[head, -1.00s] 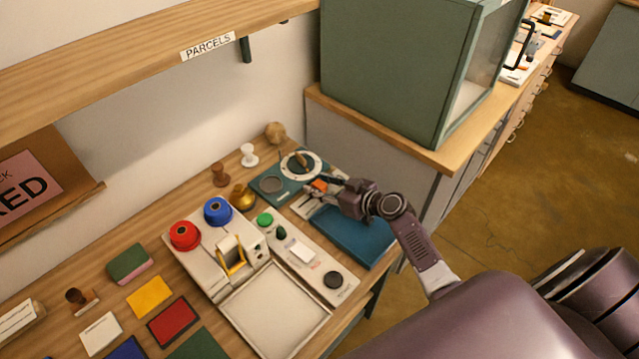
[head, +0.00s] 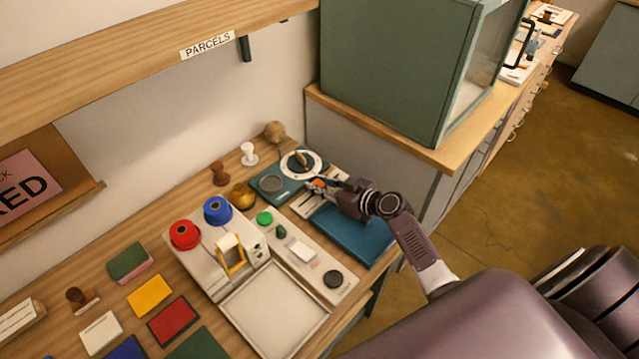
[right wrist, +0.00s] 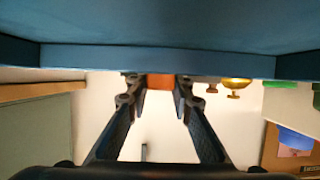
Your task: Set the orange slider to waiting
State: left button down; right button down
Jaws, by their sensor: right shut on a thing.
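The orange slider (head: 317,184) sits on a pale slide plate (head: 303,204) on the table, beside the teal dial panel. My right gripper (head: 321,186) is at the slider, its fingers reaching in from the right and shut on it. In the right wrist view the orange slider (right wrist: 160,81) shows between the two fingertips, at the edge of a blue surface. Any markings along the slide plate are hidden or too small to read. My left gripper is not in the head view.
A teal panel with a round dial (head: 301,164) stands behind the slider. A blue pad (head: 352,235) lies under my right wrist. A green cabinet (head: 400,70) stands behind.

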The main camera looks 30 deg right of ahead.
jog(key=a, duration=0.2)
jog(key=s+a, duration=0.1)
jog(key=a, duration=0.1)
jog(key=s+a, duration=0.1)
jog(key=a, duration=0.1)
jog(key=shift+s, duration=0.1)
jog(key=shift+a+f, duration=0.1)
jog(key=shift+a, duration=0.05)
jog(key=c, duration=1.7)
grip_release()
jog(key=shift+s+a, duration=0.1)
jog(key=shift+s+d, duration=0.25)
jog(key=shift+s, duration=0.05)
jog(key=v, duration=1.1)
jog(key=shift+s+r, duration=0.2)
jog(key=shift+r, duration=0.05)
